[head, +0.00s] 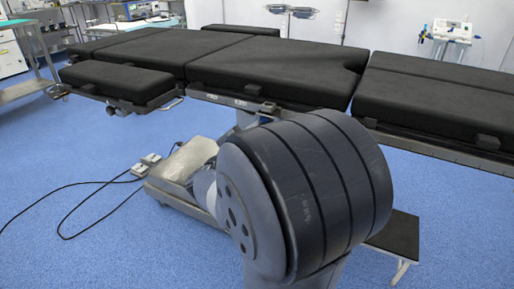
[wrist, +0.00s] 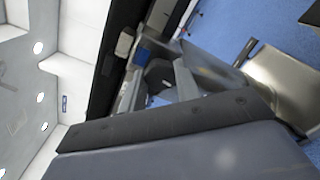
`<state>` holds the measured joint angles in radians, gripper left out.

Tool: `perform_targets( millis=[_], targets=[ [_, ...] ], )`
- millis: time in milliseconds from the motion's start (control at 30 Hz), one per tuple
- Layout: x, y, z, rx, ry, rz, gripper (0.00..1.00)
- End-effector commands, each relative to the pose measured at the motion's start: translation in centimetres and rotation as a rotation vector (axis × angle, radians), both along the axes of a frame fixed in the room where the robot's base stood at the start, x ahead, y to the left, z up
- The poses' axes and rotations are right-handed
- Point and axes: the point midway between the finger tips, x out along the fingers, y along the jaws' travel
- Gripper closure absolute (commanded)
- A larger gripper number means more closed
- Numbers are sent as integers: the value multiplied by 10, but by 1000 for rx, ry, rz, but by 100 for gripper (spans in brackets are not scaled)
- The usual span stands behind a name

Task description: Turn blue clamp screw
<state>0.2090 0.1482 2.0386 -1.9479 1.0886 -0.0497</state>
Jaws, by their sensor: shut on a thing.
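The blue clamp screw (wrist: 141,55) shows as a small blue patch beside the dark table edge in the wrist view. My gripper (wrist: 154,72) reaches up to it from the large grey housing below and is shut on it. The contact itself is small and partly hidden. In the head view my large dark arm joint stands in front of the table and hides my gripper.
The black-padded operating table (head: 275,65) spans the head view. Its grey base (head: 180,165) stands behind my arm. A foot pedal (head: 146,164) with black cables lies at left, and a black step (head: 398,236) stands at right. Blue floor is open at left.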

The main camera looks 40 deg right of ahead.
Motion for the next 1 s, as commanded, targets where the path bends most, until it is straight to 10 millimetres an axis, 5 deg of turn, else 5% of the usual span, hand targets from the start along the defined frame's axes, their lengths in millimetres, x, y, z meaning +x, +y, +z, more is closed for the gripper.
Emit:
perform_targets(
  millis=[400,967,1000],
  targets=[
    [0,0,-3,77,-181,1,92],
    [0,0,-1,89,-208,1,92],
    [0,0,-1,89,-208,1,68]
  ],
)
